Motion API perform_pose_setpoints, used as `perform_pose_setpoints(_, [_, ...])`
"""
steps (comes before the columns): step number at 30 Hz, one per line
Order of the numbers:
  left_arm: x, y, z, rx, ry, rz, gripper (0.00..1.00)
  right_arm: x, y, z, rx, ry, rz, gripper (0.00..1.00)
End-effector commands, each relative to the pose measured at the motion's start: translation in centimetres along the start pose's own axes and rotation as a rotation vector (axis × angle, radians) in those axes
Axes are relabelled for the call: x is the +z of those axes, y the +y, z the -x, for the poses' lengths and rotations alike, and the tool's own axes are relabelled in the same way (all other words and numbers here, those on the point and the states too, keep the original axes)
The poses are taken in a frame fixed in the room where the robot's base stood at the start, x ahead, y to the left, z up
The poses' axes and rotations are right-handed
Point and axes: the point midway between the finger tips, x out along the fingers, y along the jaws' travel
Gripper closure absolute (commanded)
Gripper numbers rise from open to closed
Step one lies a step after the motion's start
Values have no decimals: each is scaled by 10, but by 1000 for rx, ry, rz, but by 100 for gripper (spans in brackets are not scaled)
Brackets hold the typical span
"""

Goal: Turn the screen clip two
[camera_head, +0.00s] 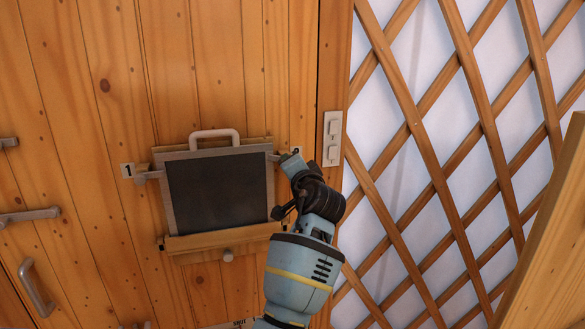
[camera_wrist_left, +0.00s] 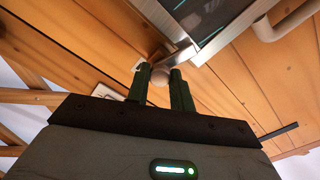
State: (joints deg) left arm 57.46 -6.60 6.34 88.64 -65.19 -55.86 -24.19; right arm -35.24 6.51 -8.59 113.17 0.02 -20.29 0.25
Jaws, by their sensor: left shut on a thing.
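The screen (camera_head: 218,190) is a dark panel in a grey frame with a pale handle (camera_head: 214,134) on top, set against the plank wall. Screen clip two (camera_head: 275,156) is at its right edge, mostly hidden by my gripper in the head view. In the left wrist view, clip two (camera_wrist_left: 178,57) is a metal bar reaching the screen frame, with a round end between my fingers. My left gripper (camera_wrist_left: 158,76) is shut on that end; it also shows in the head view (camera_head: 290,160). Clip one (camera_head: 149,175) lies roughly level at the left edge, beside a "1" label (camera_head: 128,170). My right gripper is out of view.
A wooden ledge (camera_head: 222,240) runs under the screen, with a round knob (camera_head: 228,255) below. A white switch plate (camera_head: 332,139) is just right of my gripper. The lattice wall (camera_head: 440,170) fills the right. Grey handles (camera_head: 30,215) are at the left.

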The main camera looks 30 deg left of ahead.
Motion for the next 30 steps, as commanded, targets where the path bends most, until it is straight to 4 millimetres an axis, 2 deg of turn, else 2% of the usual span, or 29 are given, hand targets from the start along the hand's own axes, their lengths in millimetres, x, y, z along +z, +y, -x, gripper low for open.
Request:
perform_pose_setpoints(12, [0, 2, 0, 2, 2, 238, 100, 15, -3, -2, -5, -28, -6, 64])
perform_pose_setpoints(30, [0, 0, 0, 0, 1, 293, 100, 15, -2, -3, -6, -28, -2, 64])
